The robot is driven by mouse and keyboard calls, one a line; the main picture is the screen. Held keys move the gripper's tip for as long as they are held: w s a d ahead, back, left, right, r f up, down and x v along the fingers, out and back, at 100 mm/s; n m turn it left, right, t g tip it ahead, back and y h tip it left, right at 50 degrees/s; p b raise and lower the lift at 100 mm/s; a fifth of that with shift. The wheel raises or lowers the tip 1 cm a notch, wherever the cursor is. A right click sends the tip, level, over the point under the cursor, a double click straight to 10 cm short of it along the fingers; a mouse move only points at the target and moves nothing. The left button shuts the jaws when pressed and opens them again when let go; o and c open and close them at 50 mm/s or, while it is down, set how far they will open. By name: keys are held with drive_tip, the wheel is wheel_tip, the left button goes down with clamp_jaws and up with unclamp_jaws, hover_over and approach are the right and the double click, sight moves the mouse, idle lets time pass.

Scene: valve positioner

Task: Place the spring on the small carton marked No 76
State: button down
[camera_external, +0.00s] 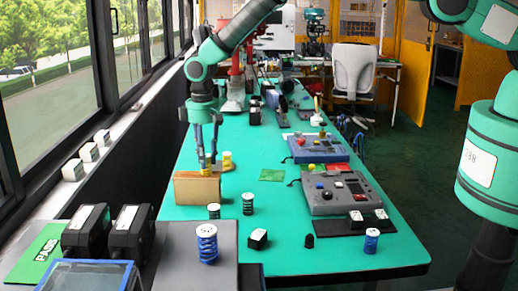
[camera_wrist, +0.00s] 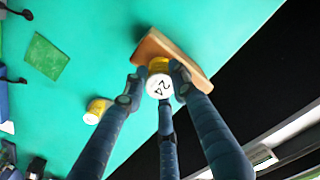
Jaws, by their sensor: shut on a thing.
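My gripper (camera_external: 208,172) is over the left side of the green table, fingers pointing down, just behind a tan block (camera_external: 197,189). In the wrist view my gripper (camera_wrist: 157,82) is shut on a yellow spring (camera_wrist: 159,66) with a white cap, whose black mark I cannot read surely. The tan block (camera_wrist: 183,58) is right beside it there; I cannot tell whether they touch. Another yellow piece (camera_external: 227,159) stands to the right of my gripper, and a yellow piece also shows in the wrist view (camera_wrist: 97,106). I cannot make out a carton marked No 76.
Green-black springs (camera_external: 248,203) and blue springs (camera_external: 206,244) stand near the front. A grey control box (camera_external: 340,193) and a blue one (camera_external: 318,149) stand at right. Table around the green square (camera_external: 271,175) is clear.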

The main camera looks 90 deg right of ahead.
drive_tip(key=shift+f, duration=0.1)
drive_tip(key=c, duration=1.4)
unclamp_jaws()
drive_tip(key=shift+r+b, duration=0.8)
drive_tip(key=shift+r, duration=5.3)
